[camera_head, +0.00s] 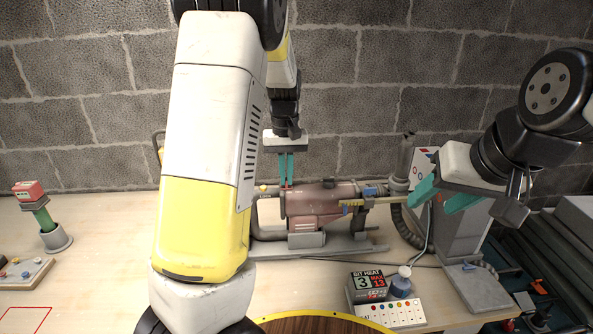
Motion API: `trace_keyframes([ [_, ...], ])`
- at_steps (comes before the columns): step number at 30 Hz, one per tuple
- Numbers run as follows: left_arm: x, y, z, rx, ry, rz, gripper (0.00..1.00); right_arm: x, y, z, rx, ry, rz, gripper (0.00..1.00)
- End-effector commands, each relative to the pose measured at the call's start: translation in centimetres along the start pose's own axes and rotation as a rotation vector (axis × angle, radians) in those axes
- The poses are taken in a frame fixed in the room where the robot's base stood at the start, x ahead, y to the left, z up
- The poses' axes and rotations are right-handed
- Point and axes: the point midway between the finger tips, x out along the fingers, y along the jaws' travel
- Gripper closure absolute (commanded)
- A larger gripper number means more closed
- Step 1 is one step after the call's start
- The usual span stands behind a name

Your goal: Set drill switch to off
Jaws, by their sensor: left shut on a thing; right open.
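The drill (318,203), with a dull red body, lies level on a grey stand at the back of the workbench, its front end to the right. My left gripper (286,184) points straight down at the rear top of the drill, its teal fingers close together. They are shut on a small part there, which appears to be the drill switch; the fingers mostly hide it, so I cannot tell its position. My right gripper (440,202) is open and empty, right of the drill's front end.
A display box (368,284) reading "BIT HEAT 3" and "MAX 13" stands at the front, beside a white button panel (391,314). A grey machine with a hose (410,228) stands right of the drill. A green-handled tool (43,216) stands at the left. My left arm hides the bench's middle.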

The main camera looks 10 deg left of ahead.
Motion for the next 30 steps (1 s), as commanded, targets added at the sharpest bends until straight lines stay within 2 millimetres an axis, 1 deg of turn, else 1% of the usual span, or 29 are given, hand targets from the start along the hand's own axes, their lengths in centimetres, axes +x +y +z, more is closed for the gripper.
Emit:
trace_keyframes([
  [8, -0.1, 0.1, 0.0, 0.000, 0.001, 0.001, 1.00, 0.0, 0.0, 0.0, 0.000, 0.000, 0.000, 0.50],
  [14, -0.1, 2.0, -0.1, 0.002, 0.002, 0.002, 1.00, 0.0, 0.0, 0.0, 0.000, 0.000, 0.000, 0.50],
  [21, -0.1, 2.1, -0.1, 0.000, 0.002, 0.002, 1.00, 0.0, 0.0, 0.0, 0.000, 0.000, 0.000, 0.50],
  [22, -0.1, 2.1, -0.1, 0.000, 0.002, 0.002, 0.88, 0.0, 0.0, 0.0, 0.000, 0.000, 0.000, 0.50],
  [24, -0.1, 2.0, -0.1, 0.000, 0.002, 0.002, 0.74, 0.0, 0.0, 0.0, 0.000, 0.000, 0.000, 0.50],
  [25, -0.1, 2.0, -0.1, 0.000, 0.002, 0.001, 0.71, 0.0, 0.0, 0.0, 0.000, 0.000, 0.000, 0.50],
  [30, -0.1, 2.0, 0.0, 0.000, 0.001, 0.001, 0.71, 0.0, 0.0, 0.0, 0.000, 0.000, 0.000, 0.50],
])
